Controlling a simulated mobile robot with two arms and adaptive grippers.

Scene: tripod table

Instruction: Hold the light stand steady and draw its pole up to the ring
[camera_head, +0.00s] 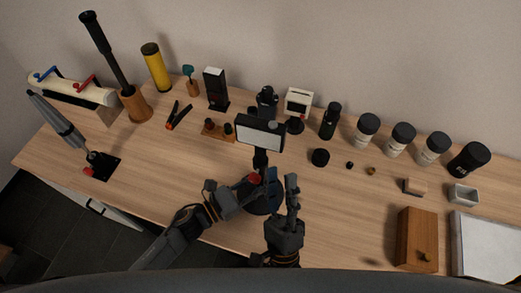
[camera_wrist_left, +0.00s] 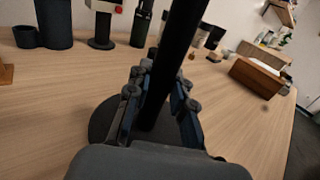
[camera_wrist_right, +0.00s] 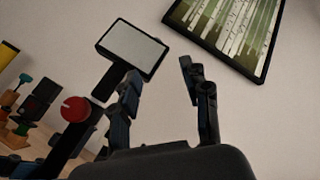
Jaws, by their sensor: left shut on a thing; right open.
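The light stand has a pale light panel (camera_head: 261,132) in a black frame, a dark pole (camera_wrist_left: 178,50) and a round black base (camera_wrist_left: 103,122) on the table. My left gripper (camera_wrist_left: 158,95) is shut around the pole, low above the base. My right gripper (camera_head: 292,180) is open and empty, just right of the stand. In the right wrist view, the panel (camera_wrist_right: 133,48) shows beyond my left-hand finger.
A wooden box (camera_head: 417,238) is at the front right. Clamps, a yellow cylinder (camera_head: 155,67) and a black tool (camera_head: 108,55) stand at left.

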